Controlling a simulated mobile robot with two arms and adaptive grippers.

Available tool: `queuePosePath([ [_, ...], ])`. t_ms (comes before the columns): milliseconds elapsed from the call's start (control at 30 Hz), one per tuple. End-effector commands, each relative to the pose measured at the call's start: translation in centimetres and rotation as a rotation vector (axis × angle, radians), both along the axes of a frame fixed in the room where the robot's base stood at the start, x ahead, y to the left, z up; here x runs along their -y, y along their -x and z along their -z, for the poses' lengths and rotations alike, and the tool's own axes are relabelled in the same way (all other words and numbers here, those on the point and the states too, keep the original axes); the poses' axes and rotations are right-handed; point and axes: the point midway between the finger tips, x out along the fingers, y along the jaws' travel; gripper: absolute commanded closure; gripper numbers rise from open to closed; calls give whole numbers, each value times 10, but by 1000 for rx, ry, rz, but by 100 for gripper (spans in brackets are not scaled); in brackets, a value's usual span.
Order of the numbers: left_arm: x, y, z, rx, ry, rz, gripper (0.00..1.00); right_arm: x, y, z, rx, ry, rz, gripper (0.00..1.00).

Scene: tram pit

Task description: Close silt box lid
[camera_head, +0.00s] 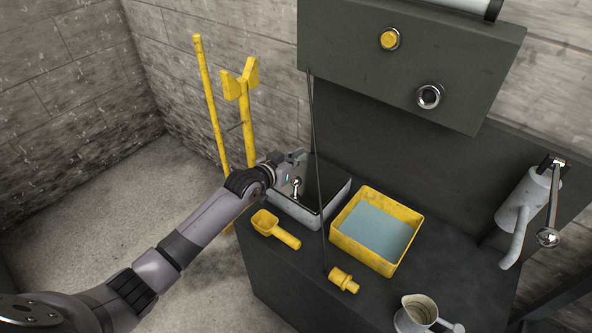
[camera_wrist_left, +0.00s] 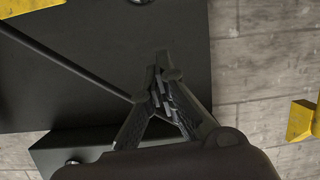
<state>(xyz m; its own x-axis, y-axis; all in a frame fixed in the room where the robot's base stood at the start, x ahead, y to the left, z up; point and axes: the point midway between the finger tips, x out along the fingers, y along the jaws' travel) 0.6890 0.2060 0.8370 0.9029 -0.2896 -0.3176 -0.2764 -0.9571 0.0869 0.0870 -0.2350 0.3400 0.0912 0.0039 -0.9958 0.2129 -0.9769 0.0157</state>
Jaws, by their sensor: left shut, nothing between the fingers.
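The silt box appears to be the small grey box (camera_head: 293,211) at the back left of the dark bench, with a dark top or inside. A small silver knob (camera_head: 296,183) stands up at its left part. I cannot tell from this angle how far its lid is open. My left gripper (camera_head: 298,156) is over the back left of the box, near the wall, shut and empty. In the left wrist view its fingers (camera_wrist_left: 162,80) meet in front of a dark surface. Contact with the box or lid cannot be made out. My right gripper is not in view.
A thin dark rod (camera_head: 316,150) hangs in front of the box. Right of it stands a yellow tray (camera_head: 384,265) with blue-grey contents. A yellow scoop (camera_head: 275,230), a yellow fitting (camera_head: 343,280) and a metal jug (camera_head: 417,315) are nearby. Yellow posts (camera_head: 247,120) stand left.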

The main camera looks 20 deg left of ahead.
Motion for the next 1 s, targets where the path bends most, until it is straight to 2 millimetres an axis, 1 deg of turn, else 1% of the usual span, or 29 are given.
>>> queuePosePath([
  [33, 3, -9, 3, 0, 2, -1, 100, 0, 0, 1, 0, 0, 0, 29],
  [67, 4, -14, 4, 0, 1, 0, 100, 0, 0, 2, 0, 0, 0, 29],
  [100, 3, -5, 12, -6, -2, 1, 100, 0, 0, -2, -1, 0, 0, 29],
  [133, 2, -1, 16, -6, -1, 0, 100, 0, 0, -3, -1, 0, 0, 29],
  [333, 0, 12, 31, -1, 1, 0, 100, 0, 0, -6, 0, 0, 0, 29],
  [467, -1, 14, 35, -1, 0, 0, 100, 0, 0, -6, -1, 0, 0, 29],
  [767, -1, 15, 36, 0, 0, 0, 100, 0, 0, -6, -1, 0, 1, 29],
  [933, -4, 22, 52, -3, -2, 0, 100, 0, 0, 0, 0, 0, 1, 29],
  [1000, -4, 21, 50, 0, -1, -1, 100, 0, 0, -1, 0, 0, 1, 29],
])
